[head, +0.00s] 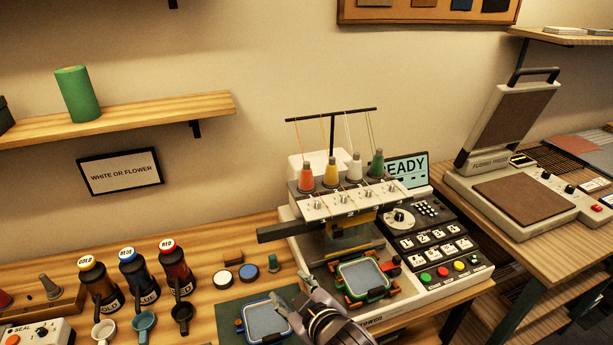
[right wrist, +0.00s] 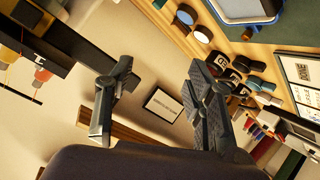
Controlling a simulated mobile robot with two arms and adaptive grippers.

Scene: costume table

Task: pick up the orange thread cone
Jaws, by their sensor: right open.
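The orange thread cone (head: 306,178) stands upright on top of the embroidery machine (head: 352,204), leftmost in a row with a yellow cone (head: 330,174), a white cone (head: 354,168) and a green cone (head: 376,165). In the right wrist view, a small orange-red shape (right wrist: 42,75) at the left edge looks like the same cone, partly cut off. My right gripper (head: 293,292) is open and empty, low in front of the machine, left of its green hoop and well below the cone. Its two spread fingers (right wrist: 160,70) show in the right wrist view. My left gripper is not in view.
A blue-framed hoop (head: 265,321) on a dark mat lies under my right gripper. Gold, blue and red bottles (head: 133,270) and cups stand at left. Thin threads rise from the cones to a black bar (head: 330,114). A flat press (head: 520,195) stands at right.

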